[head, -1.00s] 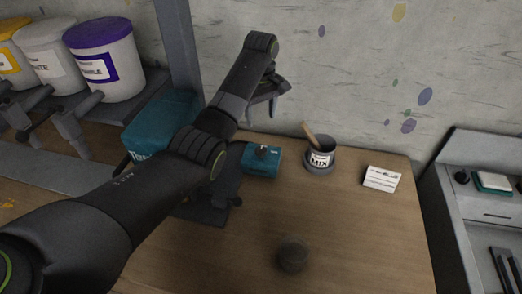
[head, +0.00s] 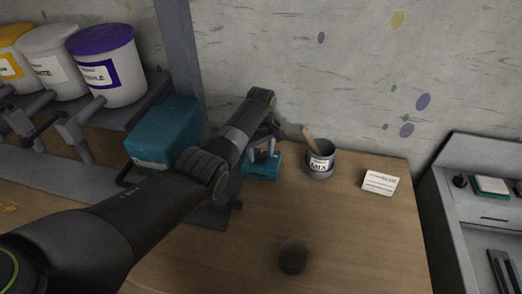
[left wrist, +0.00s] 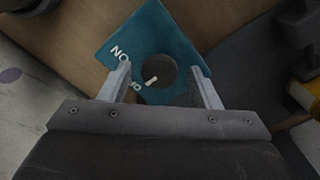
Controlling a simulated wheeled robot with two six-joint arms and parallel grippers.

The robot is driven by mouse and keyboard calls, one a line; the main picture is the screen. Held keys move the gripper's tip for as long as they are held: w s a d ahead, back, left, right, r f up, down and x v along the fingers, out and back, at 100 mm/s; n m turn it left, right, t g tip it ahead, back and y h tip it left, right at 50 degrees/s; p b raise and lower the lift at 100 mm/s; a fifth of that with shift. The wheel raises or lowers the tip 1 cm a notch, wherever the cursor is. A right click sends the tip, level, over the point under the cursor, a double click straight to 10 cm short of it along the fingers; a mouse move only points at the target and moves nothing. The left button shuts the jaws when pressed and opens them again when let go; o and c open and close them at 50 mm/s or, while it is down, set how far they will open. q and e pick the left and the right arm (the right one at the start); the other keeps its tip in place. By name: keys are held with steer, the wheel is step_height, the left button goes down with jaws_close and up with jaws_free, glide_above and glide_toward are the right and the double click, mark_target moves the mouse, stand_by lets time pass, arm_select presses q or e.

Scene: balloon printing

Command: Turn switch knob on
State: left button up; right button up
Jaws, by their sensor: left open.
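The switch is a small teal box (head: 262,169) on the wooden table, partly hidden behind my left gripper (head: 263,156) in the head view. A dark round knob (left wrist: 160,71) with a short white mark sits on that face. The mark points to the lower left, towards the lettering. My left gripper (left wrist: 163,92) is open, with one finger on each side of the knob. A gap shows between the knob and each finger. My right gripper is not in view.
A mixing pot (head: 320,160) with a wooden stick stands right of the switch. A white card (head: 380,182) lies further right. A dark round object (head: 293,257) is nearer on the table. A larger teal box (head: 165,135) stands left, below the paint buckets (head: 105,62).

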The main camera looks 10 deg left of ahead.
arm_select(q)
steer(key=c, duration=1)
steer(key=shift+m, duration=0.3)
steer(key=shift+r+m+p, duration=0.1)
steer(key=shift+m+p, duration=0.45)
steer(key=shift+m, duration=0.35)
steer(key=m+p, duration=0.1)
steer(key=m, duration=0.8)
steer(key=shift+w+m+p, duration=0.1)
steer(key=shift+m+p, duration=0.2)
steer(key=shift+p, duration=0.05)
